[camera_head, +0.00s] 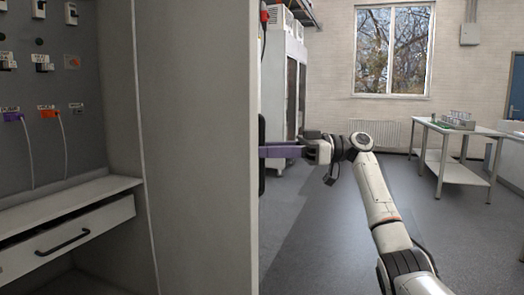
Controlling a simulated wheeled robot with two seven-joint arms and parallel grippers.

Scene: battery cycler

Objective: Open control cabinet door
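A large plain grey panel (200,150), which looks like the control cabinet door, stands upright in the middle of the view. A seam runs down its left side, next to the cabinet interior (75,130). A black handle (262,160) shows just past the panel's right edge, mostly hidden behind it. My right gripper (275,151) reaches in from the right, its purple fingers level with the handle and touching or very near it. The fingertips are partly hidden, so their grip is unclear. My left gripper is not in view.
Inside at left are sockets with plugs and cables (40,115), and a drawer (68,238) under a shelf. Tall white cabinets (283,80) stand behind the panel. A white table (458,130) stands far right. The grey floor (320,240) right of the panel is clear.

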